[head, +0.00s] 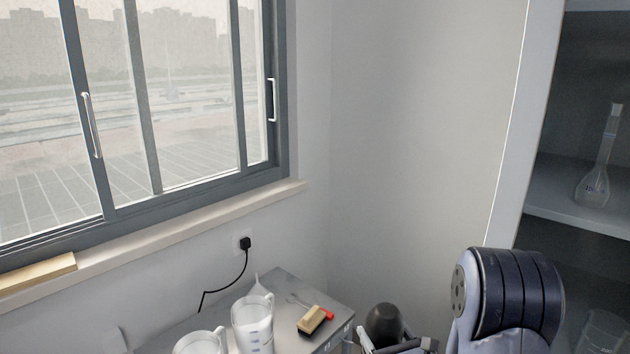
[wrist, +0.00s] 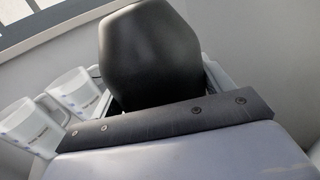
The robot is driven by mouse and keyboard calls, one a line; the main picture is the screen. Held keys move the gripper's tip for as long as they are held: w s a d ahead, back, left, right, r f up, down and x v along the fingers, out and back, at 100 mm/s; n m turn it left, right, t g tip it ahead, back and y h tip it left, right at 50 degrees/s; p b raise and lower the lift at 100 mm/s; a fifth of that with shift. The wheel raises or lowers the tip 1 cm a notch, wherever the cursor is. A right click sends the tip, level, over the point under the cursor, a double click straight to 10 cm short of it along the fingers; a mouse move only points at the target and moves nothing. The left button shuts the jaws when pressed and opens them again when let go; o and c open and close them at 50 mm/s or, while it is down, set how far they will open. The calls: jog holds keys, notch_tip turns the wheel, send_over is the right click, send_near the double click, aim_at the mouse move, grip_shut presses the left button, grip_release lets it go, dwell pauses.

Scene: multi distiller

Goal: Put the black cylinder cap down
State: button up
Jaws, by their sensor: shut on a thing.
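The black cylinder cap (head: 384,325) is a dark, rounded piece at the bottom of the head view, to the right of the grey table (head: 285,285). It fills the upper middle of the wrist view (wrist: 150,52). My gripper (head: 392,346) is shut on the cap, with a jaw on either side of it. The cap appears beyond the table's right edge. Its lower end is hidden, and I see no contact with a surface.
Two white beakers (head: 252,325) (head: 200,343) stand on the table, with a wooden-backed brush (head: 311,319) and a red item (head: 327,314) near its right edge. A cabinet with a glass flask (head: 597,175) is at right. A window and wall lie behind.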

aim_at(386, 308)
notch_tip(386, 308, up, 14)
jog(key=p, duration=1.2)
jog(key=shift+p, duration=0.4)
jog(key=shift+a, duration=0.1)
